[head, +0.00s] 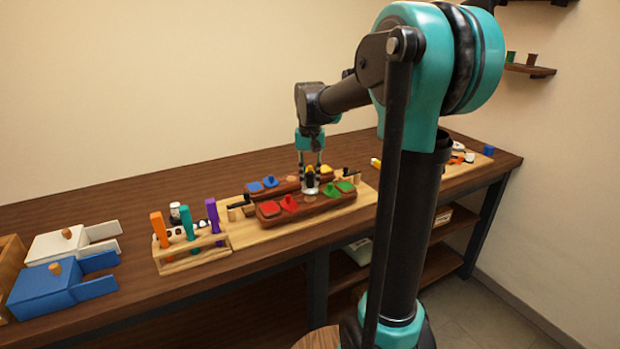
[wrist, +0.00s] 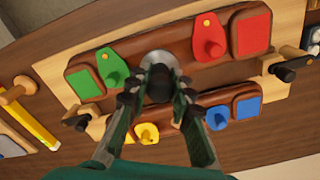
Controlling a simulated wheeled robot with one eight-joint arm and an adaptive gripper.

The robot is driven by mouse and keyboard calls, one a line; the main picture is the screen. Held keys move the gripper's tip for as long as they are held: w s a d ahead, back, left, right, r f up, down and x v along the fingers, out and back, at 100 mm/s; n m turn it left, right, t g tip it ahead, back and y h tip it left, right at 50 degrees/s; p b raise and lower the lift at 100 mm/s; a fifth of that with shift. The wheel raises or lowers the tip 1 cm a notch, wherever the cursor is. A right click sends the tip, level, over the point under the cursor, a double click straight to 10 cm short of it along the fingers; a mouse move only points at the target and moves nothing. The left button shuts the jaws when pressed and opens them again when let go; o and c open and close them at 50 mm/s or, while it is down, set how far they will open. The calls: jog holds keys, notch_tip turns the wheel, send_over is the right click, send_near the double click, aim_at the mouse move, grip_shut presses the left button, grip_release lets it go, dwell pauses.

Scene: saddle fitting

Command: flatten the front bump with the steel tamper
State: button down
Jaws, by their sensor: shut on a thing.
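My gripper (head: 311,170) is shut on the steel tamper's dark handle (wrist: 159,84), which stands roughly upright between the fingers. The tamper's round steel head (head: 310,190) is over the middle of the front brown block (head: 331,202), between its red tab (head: 289,204) and green tab (head: 331,190). In the wrist view the steel head (wrist: 157,59) also lies over that block. A tan round patch (head: 310,199), perhaps the front bump, shows just in front of the head and is partly covered. Whether the head touches the block I cannot tell.
The rear block with blue tab (head: 270,181) and yellow tab (head: 326,170) lies close behind. Dark clamps (head: 237,207) stand at the board's ends. A wooden rack (head: 196,260) of coloured-handled tools and a blue box (head: 48,290) are at left.

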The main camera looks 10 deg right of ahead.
aim_at(310, 172)
jog(key=shift+f, duration=1.05)
dwell(2.4)
jog(key=shift+r, duration=0.15)
jog(key=shift+r, duration=2.4)
